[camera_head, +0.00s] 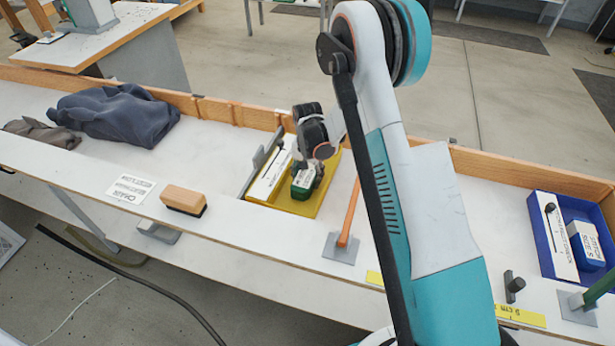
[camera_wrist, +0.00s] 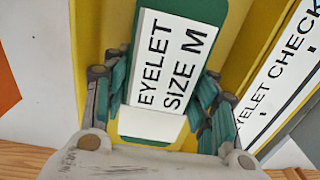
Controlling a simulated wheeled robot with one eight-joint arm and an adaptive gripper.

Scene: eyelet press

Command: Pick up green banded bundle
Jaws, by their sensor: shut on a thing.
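The green banded bundle (camera_head: 303,185) is a green block with a white label band, inside the yellow tray (camera_head: 327,193). In the wrist view the bundle (camera_wrist: 172,62) shows its label "EYELET SIZE M". My gripper (camera_head: 316,166) reaches down over the tray from above. In the wrist view its fingers (camera_wrist: 160,95) are on both sides of the bundle, shut on it. I cannot tell whether the bundle is clear of the tray floor.
A white "EYELET CHECK" card (camera_wrist: 285,75) lies beside the bundle in the tray. A grey upright plate (camera_head: 262,160) stands at the tray's left. An orange post (camera_head: 348,215) stands at its right. A wooden brush (camera_head: 184,199) and a blue tray (camera_head: 541,232) are farther along the bench.

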